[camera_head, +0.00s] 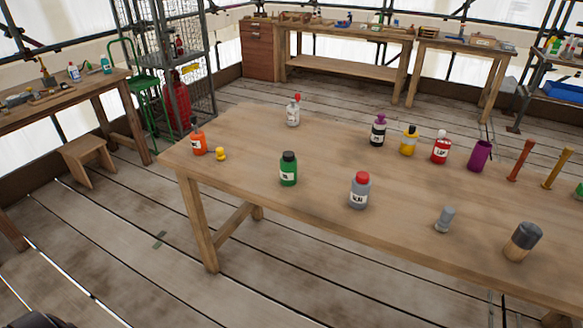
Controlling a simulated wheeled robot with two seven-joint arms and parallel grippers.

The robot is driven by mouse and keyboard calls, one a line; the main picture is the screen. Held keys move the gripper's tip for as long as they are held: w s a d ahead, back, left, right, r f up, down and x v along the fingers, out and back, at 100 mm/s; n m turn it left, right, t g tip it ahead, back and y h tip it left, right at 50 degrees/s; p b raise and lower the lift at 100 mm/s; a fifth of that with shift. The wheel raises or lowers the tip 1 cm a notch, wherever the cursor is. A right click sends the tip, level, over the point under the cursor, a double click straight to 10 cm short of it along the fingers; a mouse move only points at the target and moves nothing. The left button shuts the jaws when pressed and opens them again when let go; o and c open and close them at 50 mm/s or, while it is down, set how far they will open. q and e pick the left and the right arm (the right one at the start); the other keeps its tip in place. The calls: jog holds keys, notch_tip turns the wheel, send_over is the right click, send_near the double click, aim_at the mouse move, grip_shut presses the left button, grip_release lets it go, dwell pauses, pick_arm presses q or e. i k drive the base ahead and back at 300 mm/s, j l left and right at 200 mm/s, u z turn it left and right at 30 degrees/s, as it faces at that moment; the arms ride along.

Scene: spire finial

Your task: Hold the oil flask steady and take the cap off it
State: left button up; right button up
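Several labelled bottles stand on the wooden table (330,135); the lettering is too small for me to tell surely which is the oil flask. A green bottle with a black cap (288,170) stands upright near the front edge. A grey bottle with a red cap (360,191) stands upright to its right. An orange bottle (199,144) stands at the left end, with a small yellow piece (221,154) beside it. Neither of my grippers shows in the head view.
White (293,113), black (378,131), yellow (408,141) and red (440,148) bottles stand farther back. A purple cup (479,155), a small grey piece (444,219) and a grey-and-tan cylinder (522,242) are to the right. A stool (88,150) stands left on the floor.

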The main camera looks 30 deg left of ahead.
aim_at(288, 169)
jog(key=j+z, duration=0.45)
jog(key=j, duration=1.85)
